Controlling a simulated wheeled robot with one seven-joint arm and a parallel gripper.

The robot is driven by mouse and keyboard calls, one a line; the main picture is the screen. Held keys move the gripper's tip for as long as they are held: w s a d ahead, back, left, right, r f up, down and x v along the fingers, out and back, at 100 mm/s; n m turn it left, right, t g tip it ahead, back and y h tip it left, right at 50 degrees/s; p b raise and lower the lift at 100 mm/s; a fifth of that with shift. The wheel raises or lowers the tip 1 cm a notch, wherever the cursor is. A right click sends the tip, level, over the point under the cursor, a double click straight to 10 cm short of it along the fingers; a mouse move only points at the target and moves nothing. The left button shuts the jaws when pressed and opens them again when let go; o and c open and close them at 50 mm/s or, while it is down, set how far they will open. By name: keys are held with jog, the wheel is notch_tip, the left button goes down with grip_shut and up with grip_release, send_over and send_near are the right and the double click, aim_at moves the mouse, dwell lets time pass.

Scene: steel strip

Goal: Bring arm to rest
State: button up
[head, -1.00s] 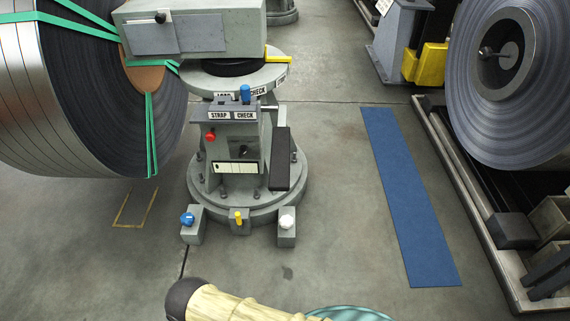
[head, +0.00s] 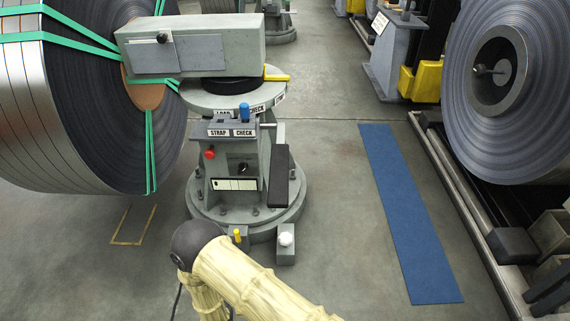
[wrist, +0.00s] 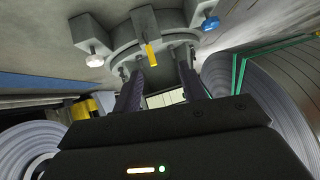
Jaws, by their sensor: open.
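My arm (head: 250,277), cream-coloured with a dark joint, rises at the bottom of the head view and covers part of the pedestal's foot. My gripper is outside the head view. In the wrist view my gripper (wrist: 160,85) shows two dark fingers spread apart, with nothing between them. The fingers point toward the grey strap-check pedestal (wrist: 115,42), which looks upside down there and lies beyond the fingertips. The same pedestal (head: 207,190) stands upright in the head view.
A strapped steel coil (head: 95,110) hangs at left beside the pedestal. Another coil (head: 540,110) is at right above a low rail frame (head: 450,185). A blue floor strip (head: 405,210) lies between them. The floor (head: 345,240) between pedestal and strip is clear.

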jog(key=w+d+r+g, duration=0.2)
jog(key=w+d+r, duration=0.2)
jog(key=d+r, duration=0.5)
jog(key=w+d+r+g, duration=0.2)
jog(key=w+d+r, duration=0.3)
jog(key=r, duration=0.8)
jog(key=s+d+r+g+h, duration=0.1)
jog(key=s+d+r+g, duration=0.1)
jog(key=s+d+r, duration=0.75)
jog(key=s+d+r+g+h, duration=0.15)
jog(key=s+d+r, duration=0.45)
jog(key=d, duration=0.6)
notch_tip(320, 180, up, 36)
jog(key=p, duration=3.8)
jog(key=shift+s+f+m, duration=0.15)
jog(key=shift+s+m, duration=0.05)
jog(key=shift+m, duration=0.1)
jog(key=shift+s+a, duration=0.15)
jog(key=shift+a, duration=0.1)
